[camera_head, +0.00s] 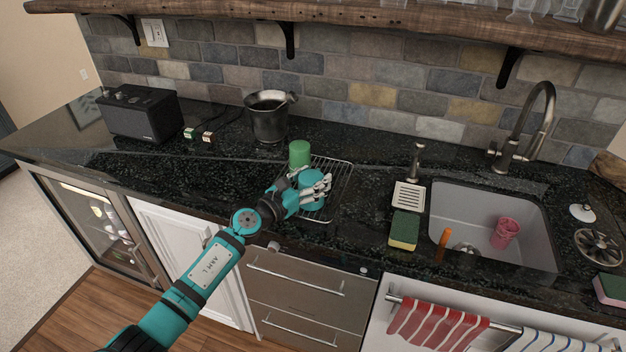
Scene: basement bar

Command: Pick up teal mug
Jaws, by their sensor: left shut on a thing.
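The teal mug (311,194) is at the wire rack on the black countertop, in the middle of the head view. My left gripper (314,188) is shut on the teal mug, with its pale fingers around the mug's side. The gripper hides part of the mug, and I cannot tell whether the mug's base touches the rack. My right gripper is not in view.
A green cup (299,153) stands just behind the mug by the wire rack (338,178). A metal ice bucket (268,118) and a black speaker (139,113) stand further left. The sink (452,207) holds a pink cup (505,232). A sponge (404,230) lies left of the sink.

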